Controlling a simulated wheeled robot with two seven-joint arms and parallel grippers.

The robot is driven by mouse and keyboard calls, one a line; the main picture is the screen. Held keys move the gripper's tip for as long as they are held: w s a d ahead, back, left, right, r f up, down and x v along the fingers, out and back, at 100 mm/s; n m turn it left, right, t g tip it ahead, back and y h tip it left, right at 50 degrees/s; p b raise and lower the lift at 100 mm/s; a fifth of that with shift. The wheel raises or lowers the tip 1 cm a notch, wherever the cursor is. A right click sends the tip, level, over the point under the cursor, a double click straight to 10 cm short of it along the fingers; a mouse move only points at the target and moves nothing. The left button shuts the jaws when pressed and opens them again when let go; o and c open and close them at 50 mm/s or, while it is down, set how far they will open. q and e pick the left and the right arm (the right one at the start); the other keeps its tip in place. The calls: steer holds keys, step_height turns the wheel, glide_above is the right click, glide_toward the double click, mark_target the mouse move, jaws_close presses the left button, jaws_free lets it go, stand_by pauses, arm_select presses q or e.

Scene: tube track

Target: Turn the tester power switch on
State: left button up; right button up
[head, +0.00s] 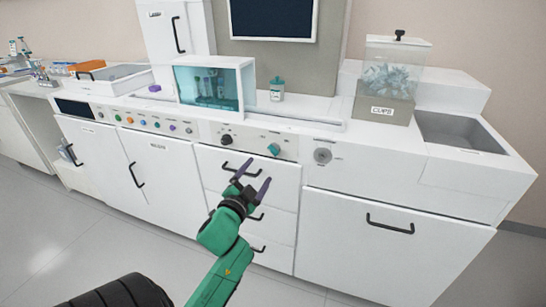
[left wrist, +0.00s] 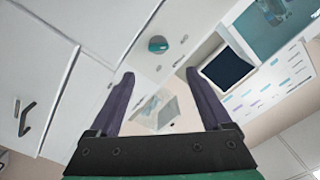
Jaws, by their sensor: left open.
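The front panel of the white bench carries a black knob (head: 226,140), a teal knob (head: 274,149) and a round grey fitting (head: 322,155). Their labels are too small to read, so I cannot tell which one is the tester power switch or how it is set. My left gripper (head: 259,171) is open and empty, in front of the drawers and below the teal knob in the head view. The left wrist view shows a teal knob (left wrist: 157,45) beyond the open fingers (left wrist: 160,76), apart from them. My right gripper is not in view.
Drawer handles (head: 240,171) stick out near my left gripper. A row of small coloured buttons (head: 157,124) runs along the panel to the left. A teal-windowed box (head: 211,88), a small bottle (head: 277,89) and a cups bin (head: 384,107) stand on top. The floor in front is clear.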

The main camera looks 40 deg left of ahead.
mark_target(272, 152)
arm_select(q)
steer(key=x, duration=1.2)
steer(key=shift+a+f, duration=0.15)
steer(key=shift+f, duration=0.05)
jaws_close()
